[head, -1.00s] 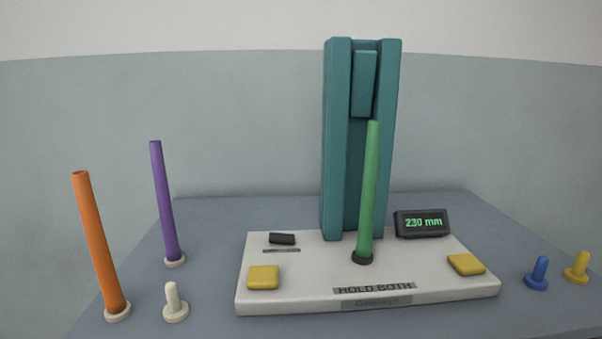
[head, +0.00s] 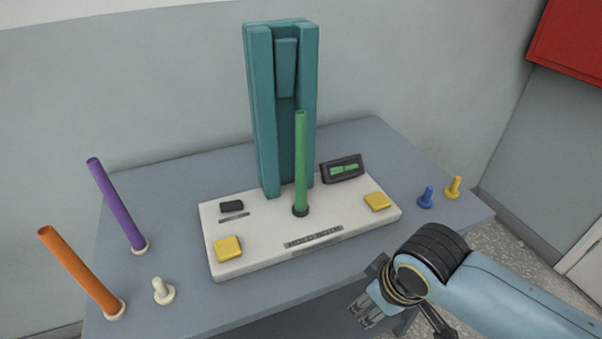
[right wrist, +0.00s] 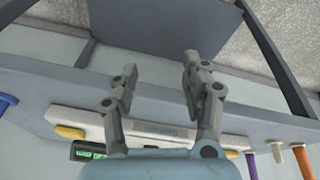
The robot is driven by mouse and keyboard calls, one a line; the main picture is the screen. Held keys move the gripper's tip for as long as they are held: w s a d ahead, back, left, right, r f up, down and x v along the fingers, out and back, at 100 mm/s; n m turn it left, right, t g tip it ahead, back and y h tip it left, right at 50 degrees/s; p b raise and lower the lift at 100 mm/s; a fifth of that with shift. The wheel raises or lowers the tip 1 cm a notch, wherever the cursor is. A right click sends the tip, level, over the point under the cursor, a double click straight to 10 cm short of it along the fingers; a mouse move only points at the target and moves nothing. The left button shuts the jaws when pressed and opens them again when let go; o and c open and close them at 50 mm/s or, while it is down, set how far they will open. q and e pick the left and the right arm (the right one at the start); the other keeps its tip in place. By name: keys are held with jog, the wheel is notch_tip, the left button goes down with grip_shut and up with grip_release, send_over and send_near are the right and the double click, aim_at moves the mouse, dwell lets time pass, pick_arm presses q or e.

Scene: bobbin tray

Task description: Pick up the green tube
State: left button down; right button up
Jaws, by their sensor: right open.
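The green tube (head: 301,160) stands upright in a dark holder on the white base of a machine, in front of its teal column, in the head view. My right gripper (head: 366,312) is in front of the table's front edge, to the right of and nearer than the tube, with nothing between its fingers. In the right wrist view its two fingers (right wrist: 158,80) are spread apart, and the green tube cannot be made out there. My left gripper is in neither view.
The white base (head: 270,262) carries yellow pads (head: 228,248) and a small display (head: 343,168). An orange tube (head: 80,272), a purple tube (head: 117,205) and a cream peg (head: 162,291) stand left. Blue (head: 426,198) and yellow (head: 453,187) pegs stand right. The table (head: 350,139) is clear behind the display.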

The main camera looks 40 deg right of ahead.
jog(key=w+r+t+p, duration=0.1)
jog(key=w+r+p, duration=0.3)
jog(key=r, duration=1.2)
jog(key=n+t+y+p, duration=0.2)
jog(key=n+y+p, duration=0.1)
send_near(301, 141)
jog(key=d, duration=0.1)
jog(key=p+x, duration=0.1)
jog(key=x, duration=0.9)
jog(key=shift+w+a+r, duration=0.1)
jog(key=shift+w+a, duration=0.05)
jog(key=shift+w, duration=0.05)
jog(key=shift+w+a+f, duration=0.1)
jog(key=shift+w+f, duration=0.15)
jog(key=shift+f, duration=0.25)
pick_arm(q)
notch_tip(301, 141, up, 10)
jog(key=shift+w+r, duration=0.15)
pick_arm(e)
grip_shut()
